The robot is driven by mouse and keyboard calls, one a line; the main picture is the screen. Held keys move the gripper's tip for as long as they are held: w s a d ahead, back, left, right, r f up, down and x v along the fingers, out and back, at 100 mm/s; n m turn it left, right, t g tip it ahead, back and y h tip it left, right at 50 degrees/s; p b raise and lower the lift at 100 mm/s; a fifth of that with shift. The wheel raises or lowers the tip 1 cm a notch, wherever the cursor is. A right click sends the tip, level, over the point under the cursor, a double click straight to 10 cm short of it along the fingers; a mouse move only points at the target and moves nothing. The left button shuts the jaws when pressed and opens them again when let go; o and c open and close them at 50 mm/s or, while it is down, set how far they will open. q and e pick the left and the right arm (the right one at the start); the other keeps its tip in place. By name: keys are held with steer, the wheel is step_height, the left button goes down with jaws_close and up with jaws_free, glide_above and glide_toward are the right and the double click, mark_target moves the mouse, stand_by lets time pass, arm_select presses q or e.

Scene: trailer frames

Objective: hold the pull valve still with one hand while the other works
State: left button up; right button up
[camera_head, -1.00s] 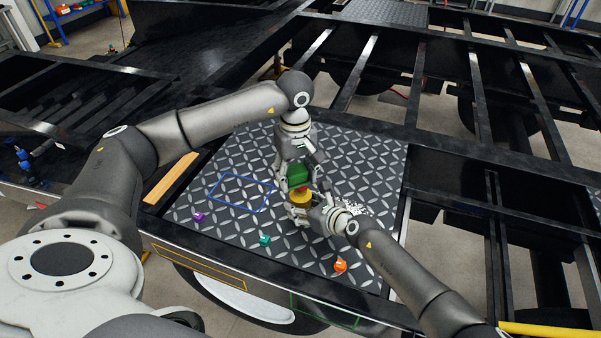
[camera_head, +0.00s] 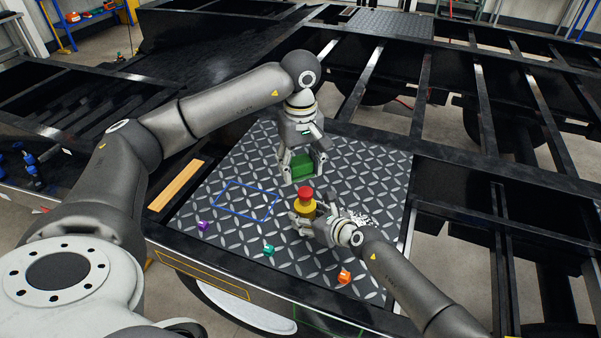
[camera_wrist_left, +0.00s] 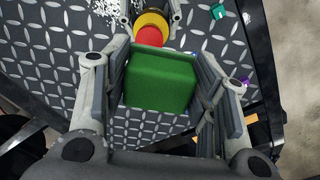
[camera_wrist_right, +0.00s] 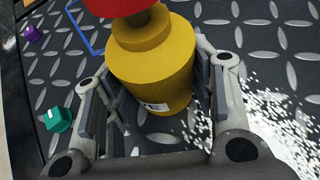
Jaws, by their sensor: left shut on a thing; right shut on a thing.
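The pull valve, a yellow body (camera_head: 305,208) with a red knob (camera_head: 305,192) on top, stands on the diamond plate. My right gripper (camera_head: 302,216) is shut around the yellow body from the front right. In the right wrist view the yellow body (camera_wrist_right: 152,65) sits between the fingers, with a white label low on it and the red knob (camera_wrist_right: 115,5) cut by the top edge. My left gripper (camera_head: 302,170) is shut on a green block (camera_head: 302,166), behind the valve. In the left wrist view the green block (camera_wrist_left: 160,80) fills the fingers, a little apart from the red knob (camera_wrist_left: 150,37).
White specks (camera_wrist_right: 272,120) lie on the plate beside the valve. A purple piece (camera_head: 203,225), a teal piece (camera_head: 268,250) and an orange piece (camera_head: 344,276) lie along the front. A blue outline (camera_head: 247,202) marks clear plate at left. A wooden strip (camera_head: 176,186) lies left of it.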

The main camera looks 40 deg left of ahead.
arm_select(q)
steer(key=shift+r, duration=1.05)
arm_select(e)
steer(key=o, duration=0.8)
steer(key=shift+o, duration=0.2)
